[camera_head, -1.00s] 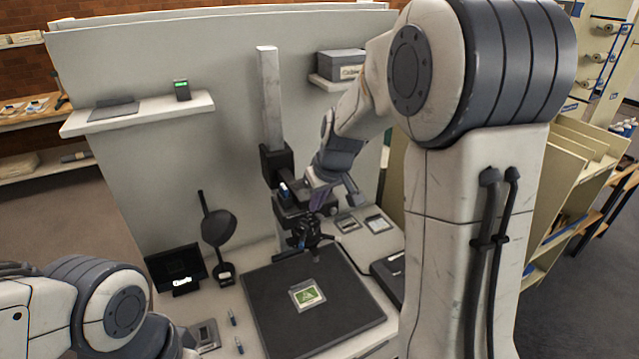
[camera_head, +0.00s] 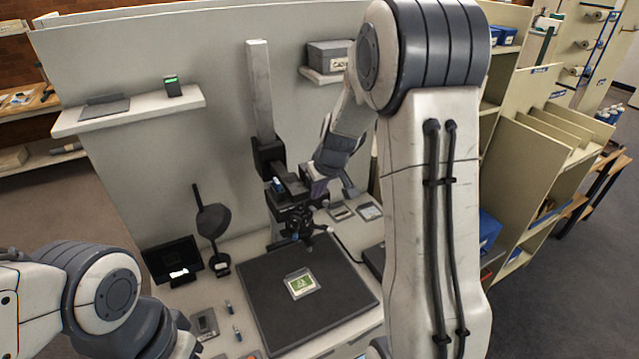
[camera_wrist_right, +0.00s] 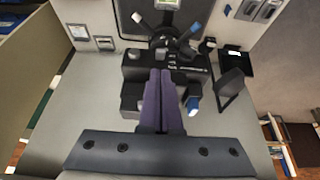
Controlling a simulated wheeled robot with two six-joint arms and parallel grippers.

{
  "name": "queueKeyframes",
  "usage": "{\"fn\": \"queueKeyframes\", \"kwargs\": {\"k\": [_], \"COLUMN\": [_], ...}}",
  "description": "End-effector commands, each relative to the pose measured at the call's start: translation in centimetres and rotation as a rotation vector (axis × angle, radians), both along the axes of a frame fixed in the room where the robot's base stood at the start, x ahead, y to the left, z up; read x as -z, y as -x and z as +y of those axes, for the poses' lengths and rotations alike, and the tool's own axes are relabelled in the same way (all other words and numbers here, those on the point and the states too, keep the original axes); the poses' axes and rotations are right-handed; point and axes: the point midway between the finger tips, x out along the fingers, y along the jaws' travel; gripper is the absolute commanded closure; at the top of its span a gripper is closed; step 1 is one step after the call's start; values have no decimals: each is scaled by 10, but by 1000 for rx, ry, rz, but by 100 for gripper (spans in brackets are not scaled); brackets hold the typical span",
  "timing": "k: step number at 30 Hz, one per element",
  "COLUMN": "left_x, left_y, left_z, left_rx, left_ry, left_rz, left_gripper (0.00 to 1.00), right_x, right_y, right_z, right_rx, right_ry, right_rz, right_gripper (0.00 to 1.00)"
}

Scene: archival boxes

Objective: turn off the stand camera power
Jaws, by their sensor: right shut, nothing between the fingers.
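The stand camera (camera_head: 290,195) is a dark body on a carriage on the pale upright column (camera_head: 260,95), above the dark baseboard (camera_head: 262,310). My right gripper (camera_head: 318,190) is at the right side of this camera in the head view. In the right wrist view its purple fingers (camera_wrist_right: 161,74) are shut and empty, with their tips over the dark camera body (camera_wrist_right: 190,66). Small pale marks or controls show on that body, too small to read. I cannot tell which is the power control, or whether the fingertips touch. My left arm shows at lower left; its gripper is out of view.
A card with a green picture (camera_head: 300,285) lies on the baseboard. A small dark screen (camera_head: 172,262) and a dark lamp-like thing (camera_head: 214,222) stand left of it. A wall shelf (camera_head: 130,112) is at left. Pale dividers (camera_head: 540,140) stand at right.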

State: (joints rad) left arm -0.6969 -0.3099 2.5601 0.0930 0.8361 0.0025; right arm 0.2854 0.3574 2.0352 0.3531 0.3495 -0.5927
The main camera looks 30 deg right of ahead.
Motion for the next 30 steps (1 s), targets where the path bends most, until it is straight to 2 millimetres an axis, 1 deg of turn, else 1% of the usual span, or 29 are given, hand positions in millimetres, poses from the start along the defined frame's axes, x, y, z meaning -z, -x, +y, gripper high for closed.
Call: {"fn": "queueKeyframes", "kwargs": {"k": [1,3,6,9,13,23,26,30], "left_x": [-3,-4,-4,-4,-4,-4,0,12], "left_y": [0,0,0,0,0,0,0,0], "left_z": [0,0,0,0,0,0,0,0], "left_rx": [0,0,0,0,0,0,0,0], "left_ry": [0,0,0,0,0,0,0,0], "left_rz": [0,0,0,0,0,0,0,0], "left_gripper": [50,50,50,50,50,50,50,50], "right_x": [9,20,32,41,45,46,47,50], "right_y": [-4,-9,-15,-19,-22,-22,-23,-30], "right_z": [1,1,1,1,0,0,1,3], "right_rx": [-1,-1,-1,-1,0,-1,-2,-5], "right_ry": [-2,-2,0,0,0,0,1,0], "right_rz": [5,3,1,0,-1,-2,-7,-27], "right_gripper": [100,100,100,100,100,100,100,100]}}
